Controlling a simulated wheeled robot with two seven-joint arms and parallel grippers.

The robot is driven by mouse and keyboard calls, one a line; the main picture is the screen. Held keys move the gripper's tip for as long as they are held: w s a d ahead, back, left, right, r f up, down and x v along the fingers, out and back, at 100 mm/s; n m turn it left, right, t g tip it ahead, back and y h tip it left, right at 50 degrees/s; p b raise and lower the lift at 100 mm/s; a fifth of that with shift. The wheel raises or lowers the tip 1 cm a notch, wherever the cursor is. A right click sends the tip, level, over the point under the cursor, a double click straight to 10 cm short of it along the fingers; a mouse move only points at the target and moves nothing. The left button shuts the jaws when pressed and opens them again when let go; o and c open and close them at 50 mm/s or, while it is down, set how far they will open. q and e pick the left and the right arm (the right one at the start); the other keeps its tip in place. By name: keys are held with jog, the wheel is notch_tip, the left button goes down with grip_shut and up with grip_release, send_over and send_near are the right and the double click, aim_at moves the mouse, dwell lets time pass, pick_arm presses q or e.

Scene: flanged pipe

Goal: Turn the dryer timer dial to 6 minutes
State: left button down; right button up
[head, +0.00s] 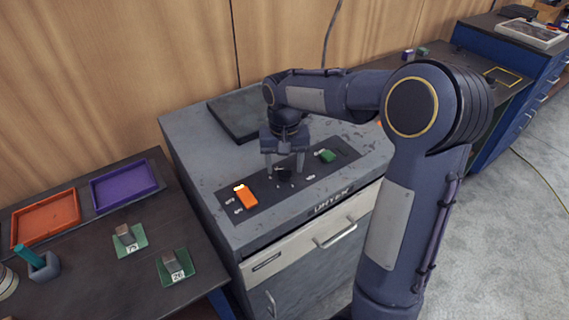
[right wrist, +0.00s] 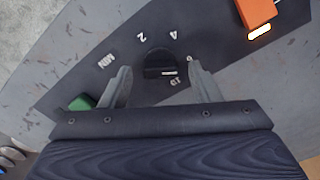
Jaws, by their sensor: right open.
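The timer dial (right wrist: 160,64) is a small black knob on the dark control strip. In the right wrist view, white marks stand around it: "MIN", "2", "4", one partly covered by a finger, and one that looks like "10". I cannot tell which mark the dial points at. My right gripper (head: 284,170) is over the strip, pointing down. Its fingers (right wrist: 159,72) are open, one on each side of the dial, with a gap visible on both sides. In the head view the dial (head: 283,175) shows small between the fingertips. My left gripper is in neither view.
On the strip (head: 312,178), an orange lit switch (head: 246,197) and a green block (head: 326,156) flank the dial. A dark flat panel (head: 235,117) lies behind. A table on the left holds orange (head: 45,246) and purple trays (head: 95,205).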

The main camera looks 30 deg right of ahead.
aim_at(285, 169)
notch_tip(285, 169, up, 7)
jog(key=shift+r, duration=0.2)
jog(key=shift+s, duration=0.1)
dwell(0.5)
